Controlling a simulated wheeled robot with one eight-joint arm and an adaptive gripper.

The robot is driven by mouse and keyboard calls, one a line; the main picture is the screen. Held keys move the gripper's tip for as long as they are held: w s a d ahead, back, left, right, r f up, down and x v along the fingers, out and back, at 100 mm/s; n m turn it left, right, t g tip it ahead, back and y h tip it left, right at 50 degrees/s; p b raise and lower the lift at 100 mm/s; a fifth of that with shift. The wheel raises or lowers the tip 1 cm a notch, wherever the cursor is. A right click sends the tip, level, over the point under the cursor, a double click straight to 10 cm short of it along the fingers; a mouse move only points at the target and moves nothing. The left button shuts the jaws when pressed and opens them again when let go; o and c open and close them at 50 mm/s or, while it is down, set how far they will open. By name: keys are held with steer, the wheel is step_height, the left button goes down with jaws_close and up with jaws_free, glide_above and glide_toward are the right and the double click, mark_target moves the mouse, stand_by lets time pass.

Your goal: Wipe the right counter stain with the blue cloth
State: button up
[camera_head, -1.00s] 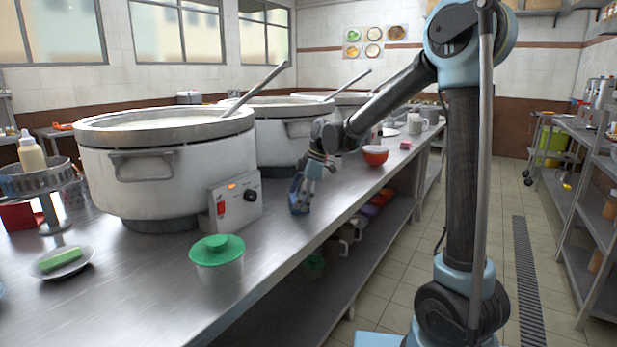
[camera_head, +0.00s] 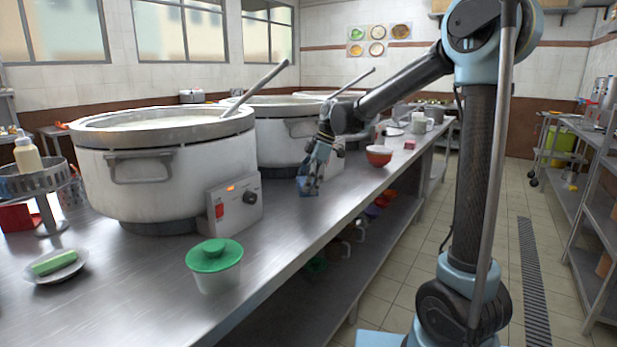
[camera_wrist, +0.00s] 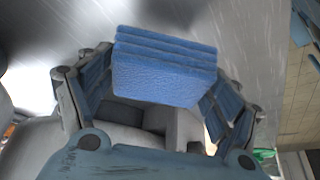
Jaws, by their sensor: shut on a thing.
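My gripper (camera_head: 311,180) is shut on the blue cloth (camera_wrist: 165,72), a folded, layered blue pad that fills the space between the fingers in the wrist view. In the head view the gripper points down at the metal counter (camera_head: 290,232), right of the large pots, and a little of the blue cloth (camera_head: 307,188) shows at its tip. The cloth is at or just above the counter top; I cannot tell if it touches. I cannot make out a stain on the counter in either view.
Large stockpots (camera_head: 168,178) line the counter's back. A green-lidded tub (camera_head: 214,264) stands in front, a red bowl (camera_head: 379,155) lies right of my gripper, and a plate with a green sponge (camera_head: 54,264) sits at left. The counter between tub and gripper is clear.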

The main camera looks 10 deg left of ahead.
steer(key=shift+r, duration=1.4)
